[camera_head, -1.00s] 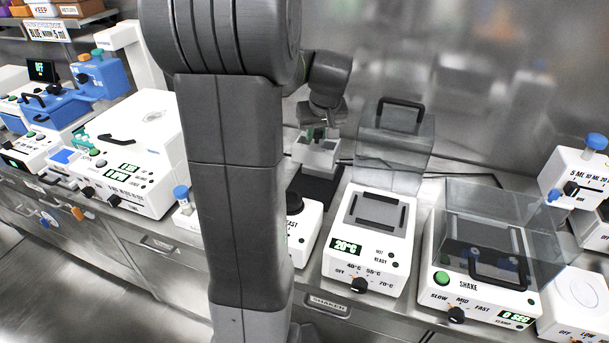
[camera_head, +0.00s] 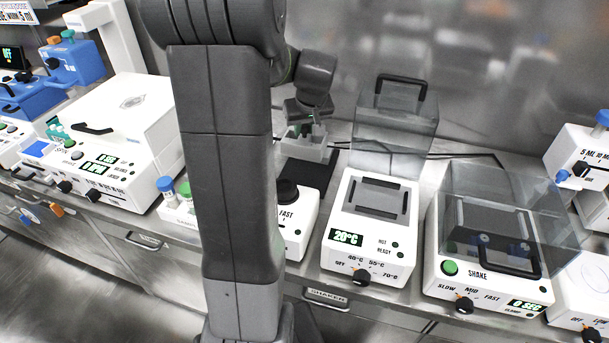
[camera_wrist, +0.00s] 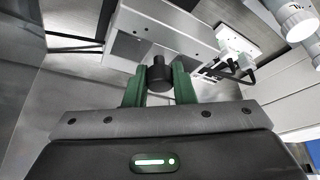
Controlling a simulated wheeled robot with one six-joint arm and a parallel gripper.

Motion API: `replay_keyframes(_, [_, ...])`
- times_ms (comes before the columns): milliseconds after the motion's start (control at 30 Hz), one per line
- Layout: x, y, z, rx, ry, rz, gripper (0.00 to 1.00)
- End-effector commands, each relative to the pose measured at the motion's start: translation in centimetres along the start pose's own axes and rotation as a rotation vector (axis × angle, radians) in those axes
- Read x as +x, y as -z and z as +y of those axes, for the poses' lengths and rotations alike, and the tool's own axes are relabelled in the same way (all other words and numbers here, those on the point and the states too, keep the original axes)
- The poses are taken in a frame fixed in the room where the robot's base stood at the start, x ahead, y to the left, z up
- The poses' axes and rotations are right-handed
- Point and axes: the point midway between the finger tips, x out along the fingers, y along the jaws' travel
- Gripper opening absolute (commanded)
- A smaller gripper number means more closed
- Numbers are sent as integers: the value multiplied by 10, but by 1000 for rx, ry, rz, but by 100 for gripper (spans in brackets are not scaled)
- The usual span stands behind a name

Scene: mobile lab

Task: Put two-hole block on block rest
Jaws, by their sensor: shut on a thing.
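My gripper (camera_wrist: 159,85) has green fingers shut on a black knob (camera_wrist: 159,72), seen in the wrist view. In the head view my gripper (camera_head: 306,132) is at a pale grey block (camera_head: 307,151), which I take for the two-hole block; its holes cannot be made out. The block is at the back of the bench, at the far end of a dark flat pad (camera_head: 311,174). I cannot tell whether it touches the pad. No part is clearly recognisable as the block rest.
A heater reading 20°C (camera_head: 371,236) stands right of the pad, its clear lid (camera_head: 395,112) raised. A shaker (camera_head: 489,262) under a clear cover is further right. A white device with a black knob (camera_head: 287,191) is in front of the pad. My arm hides the bench to its left.

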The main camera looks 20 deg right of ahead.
Motion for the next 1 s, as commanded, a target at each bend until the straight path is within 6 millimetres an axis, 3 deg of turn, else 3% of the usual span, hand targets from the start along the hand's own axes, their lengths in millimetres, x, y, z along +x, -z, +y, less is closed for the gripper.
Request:
replay_keyframes(233, [40,-18,0,1,0,-2,0])
replay_keyframes(700, [84,-38,0,2,1,-1,0])
replay_keyframes(1000, [88,-39,0,1,-1,2,0])
